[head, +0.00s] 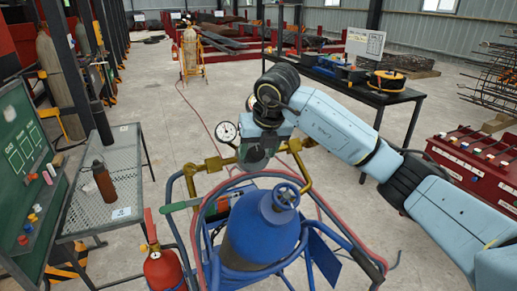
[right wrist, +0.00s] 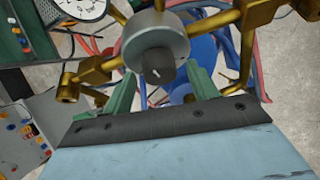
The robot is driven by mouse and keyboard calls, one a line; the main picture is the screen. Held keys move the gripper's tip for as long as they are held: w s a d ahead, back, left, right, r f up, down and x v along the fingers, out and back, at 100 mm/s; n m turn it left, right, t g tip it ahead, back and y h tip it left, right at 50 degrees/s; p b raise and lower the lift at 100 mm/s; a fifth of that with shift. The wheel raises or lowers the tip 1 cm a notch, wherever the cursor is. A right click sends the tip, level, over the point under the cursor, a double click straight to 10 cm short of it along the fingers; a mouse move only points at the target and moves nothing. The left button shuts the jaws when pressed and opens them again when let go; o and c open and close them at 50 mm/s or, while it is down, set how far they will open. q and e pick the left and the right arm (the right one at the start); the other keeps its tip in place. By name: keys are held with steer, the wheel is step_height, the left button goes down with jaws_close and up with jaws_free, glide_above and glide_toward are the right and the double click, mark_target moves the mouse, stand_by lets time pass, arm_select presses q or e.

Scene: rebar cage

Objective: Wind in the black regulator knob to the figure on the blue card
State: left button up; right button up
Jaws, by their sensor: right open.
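The black regulator knob (right wrist: 158,66) shows in the right wrist view, with a pale mark on its face, in front of the round grey regulator body (right wrist: 155,38). My right gripper (right wrist: 162,92) is open, its green fingers on either side just below the knob; I cannot tell whether they touch it. In the head view the right gripper (head: 259,155) covers the knob and most of the regulator. A white-faced gauge (head: 227,131) stands left of it; a gauge (right wrist: 80,8) is partly cut off in the wrist view. I cannot make out a blue card with a figure. My left gripper is not in view.
A blue cylinder (head: 262,235) stands in a tubular cart below the gripper, with brass pipes and red hoses around. A mesh table (head: 120,178) with a brown bottle (head: 103,182) is at left. A red extinguisher (head: 164,270) stands close by.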

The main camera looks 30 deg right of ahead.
steer(key=c, duration=1)
steer(key=shift+f+m+b, duration=0.1)
steer(key=shift+m+b, duration=0.2)
steer(key=shift+b, duration=0.15)
steer(key=o, duration=1)
steer(key=v, duration=1.3)
steer(key=shift+d+r+b, duration=0.25)
steer(key=shift+b, duration=0.2)
